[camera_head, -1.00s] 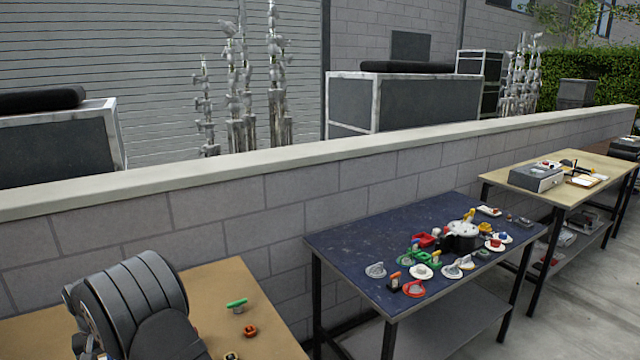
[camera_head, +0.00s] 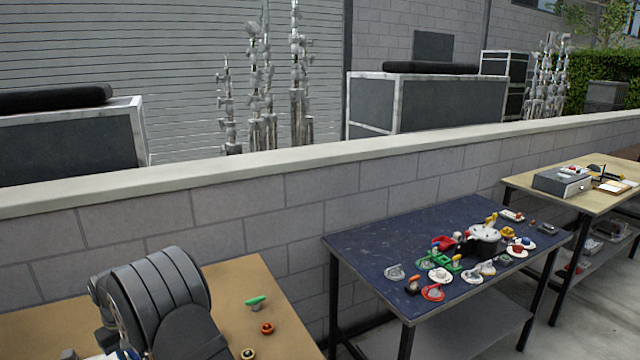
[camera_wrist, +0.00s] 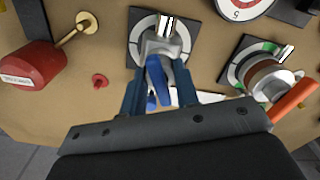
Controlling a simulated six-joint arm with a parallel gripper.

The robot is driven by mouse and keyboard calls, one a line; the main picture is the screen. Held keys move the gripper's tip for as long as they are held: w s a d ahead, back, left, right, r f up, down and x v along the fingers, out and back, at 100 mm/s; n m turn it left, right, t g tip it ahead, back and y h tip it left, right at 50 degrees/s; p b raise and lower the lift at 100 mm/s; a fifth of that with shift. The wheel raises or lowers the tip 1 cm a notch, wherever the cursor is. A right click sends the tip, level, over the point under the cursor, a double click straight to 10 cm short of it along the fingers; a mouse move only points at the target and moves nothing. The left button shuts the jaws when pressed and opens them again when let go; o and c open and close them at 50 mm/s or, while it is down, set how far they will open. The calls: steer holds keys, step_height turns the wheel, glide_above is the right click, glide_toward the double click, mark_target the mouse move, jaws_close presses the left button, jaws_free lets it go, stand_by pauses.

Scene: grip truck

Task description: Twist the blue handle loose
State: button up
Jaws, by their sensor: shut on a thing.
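In the wrist view, the blue handle (camera_wrist: 154,77) sticks out from a silver valve-like hub on a square grey-and-white dial plate (camera_wrist: 137,24). My gripper (camera_wrist: 159,82) is shut on the blue handle, one dark blue finger on each side of it. The fingers hide part of the handle's sides, and its lower end shows between them. In the head view my gripper and the handle cannot be made out clearly; my arm's grey links stand at the lower left.
Right of the handle is another dial plate (camera_wrist: 233,73) with a copper-coloured knob and an orange handle (camera_wrist: 293,103). A red cylinder (camera_wrist: 28,66) with a brass stem and a small red knob (camera_wrist: 99,80) are left. A cluttered blue table (camera_head: 375,246) stands to the right.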

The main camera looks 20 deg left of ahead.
steer(key=n, duration=0.4)
steer(key=shift+n, duration=0.4)
steer(key=n, duration=0.4)
steer(key=shift+n, duration=3.9)
steer(key=o, duration=0.6)
steer(key=shift+r, duration=3.75)
